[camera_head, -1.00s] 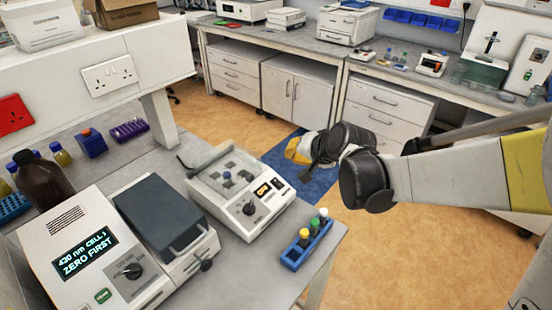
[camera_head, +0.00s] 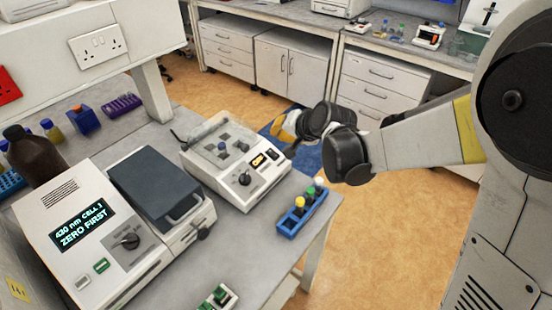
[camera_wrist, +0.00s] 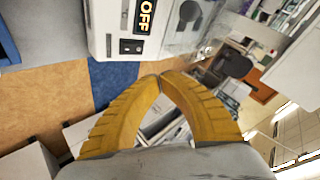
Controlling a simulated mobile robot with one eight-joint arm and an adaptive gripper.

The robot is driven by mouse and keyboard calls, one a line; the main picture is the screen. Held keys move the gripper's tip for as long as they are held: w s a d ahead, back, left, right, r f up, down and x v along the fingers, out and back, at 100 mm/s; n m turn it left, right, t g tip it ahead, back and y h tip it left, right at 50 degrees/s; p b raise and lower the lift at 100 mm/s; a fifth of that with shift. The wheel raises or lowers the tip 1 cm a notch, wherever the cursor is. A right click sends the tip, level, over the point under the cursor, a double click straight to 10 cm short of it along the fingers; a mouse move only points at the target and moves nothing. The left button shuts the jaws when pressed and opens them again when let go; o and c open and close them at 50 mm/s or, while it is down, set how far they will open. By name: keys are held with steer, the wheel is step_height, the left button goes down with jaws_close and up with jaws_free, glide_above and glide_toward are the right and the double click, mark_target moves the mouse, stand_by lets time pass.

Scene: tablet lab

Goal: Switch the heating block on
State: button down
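A white instrument (camera_head: 75,262) reading "ZERO FIRST" stands left of the block. A blue rack (camera_head: 290,228) with capped vials is at the bench's right edge. A brown bottle (camera_head: 35,160) stands far left. Open floor (camera_head: 390,240) lies to the right.

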mark_target(271, 149)
steer(key=shift+w+a+f+b, duration=0.2)
steer(key=shift+f+b, duration=0.5)
steer(key=shift+f, duration=0.3)
steer(key=shift+w+a+f+b, duration=0.1)
steer(key=shift+a+f+b, duration=0.05)
steer(key=shift+f+b, duration=0.65)
steer(key=shift+w+a+f+b, duration=0.2)
steer(key=shift+f+b, duration=0.35)
steer(key=shift+f, duration=0.6)
steer(key=shift+a+f+b, duration=0.1)
steer(key=shift+f+b, duration=0.3)
steer(key=shift+f, duration=0.05)
steer(key=shift+f, duration=0.25)
steer(key=shift+r, duration=0.1)
steer(key=shift+r, duration=0.6)
steer(key=shift+s+d+r+p, duration=0.15)
steer(key=shift+d+r+p, duration=0.05)
steer(key=shift+r+p, duration=0.6)
steer(key=shift+s+d+r+p, duration=0.2)
steer(key=shift+r+p, duration=0.4)
steer(key=shift+r, duration=0.25)
steer(key=shift+s+d+r+p, duration=0.1)
steer(key=shift+d+r+p, duration=0.1)
steer(key=shift+r+p, duration=0.6)
